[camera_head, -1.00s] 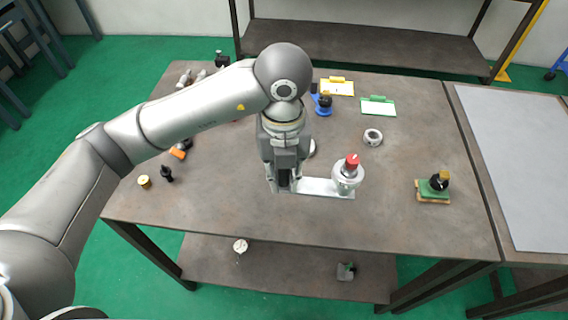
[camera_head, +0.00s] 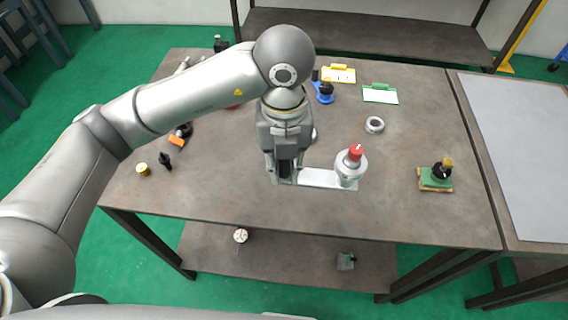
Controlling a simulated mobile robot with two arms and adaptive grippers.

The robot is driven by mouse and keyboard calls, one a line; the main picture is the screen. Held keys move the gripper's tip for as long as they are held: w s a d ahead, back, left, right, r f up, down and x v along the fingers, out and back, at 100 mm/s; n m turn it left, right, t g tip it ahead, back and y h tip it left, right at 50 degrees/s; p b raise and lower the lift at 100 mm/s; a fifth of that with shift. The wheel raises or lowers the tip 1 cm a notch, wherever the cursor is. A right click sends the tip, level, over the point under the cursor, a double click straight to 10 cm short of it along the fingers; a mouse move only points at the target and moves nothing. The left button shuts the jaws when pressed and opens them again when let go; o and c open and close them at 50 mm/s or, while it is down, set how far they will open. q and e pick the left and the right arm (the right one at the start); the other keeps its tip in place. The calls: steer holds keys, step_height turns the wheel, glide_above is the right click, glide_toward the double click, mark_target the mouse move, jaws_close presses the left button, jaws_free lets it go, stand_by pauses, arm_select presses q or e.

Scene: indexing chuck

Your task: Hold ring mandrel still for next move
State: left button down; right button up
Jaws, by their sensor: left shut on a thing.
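My left gripper (camera_head: 284,180) points down at the left end of a pale flat plate (camera_head: 320,179) on the brown table. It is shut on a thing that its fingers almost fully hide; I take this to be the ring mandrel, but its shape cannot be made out. At the plate's right end stands a round silver piece (camera_head: 349,170) with a red top (camera_head: 355,152), upright and apart from the gripper. My right gripper is not in view.
A silver ring (camera_head: 374,125) lies behind the plate. A green block with a black and yellow piece (camera_head: 436,178) stands at right. Yellow (camera_head: 340,75) and green (camera_head: 380,94) clipboards lie at the back. Small parts, including a brass one (camera_head: 143,169), lie at left. The front middle is clear.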

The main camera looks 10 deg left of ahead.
arm_select(q)
steer(key=shift+w+f+b, duration=0.45)
steer(key=shift+w+b, duration=0.05)
steer(key=shift+b, duration=0.05)
steer(key=shift+w+a+f+b, duration=0.2)
steer(key=shift+w+f+b, duration=1.25)
steer(key=shift+w+b, duration=0.2)
steer(key=shift+w+a+f+b, duration=0.15)
steer(key=shift+w+f+b, duration=1.35)
steer(key=shift+b, duration=0.25)
steer(key=shift+w+f, duration=0.2)
steer(key=shift+w, duration=0.05)
steer(key=shift+w+a+f+b, duration=0.15)
steer(key=shift+w+f+b, duration=1.1)
steer(key=shift+w, duration=0.1)
steer(key=shift+w+a+f+b, duration=0.15)
steer(key=shift+w+f+b, duration=1)
steer(key=shift+w+b, duration=0.15)
steer(key=shift+a+f, duration=0.1)
steer(key=shift+f, duration=0.05)
stand_by(0.5)
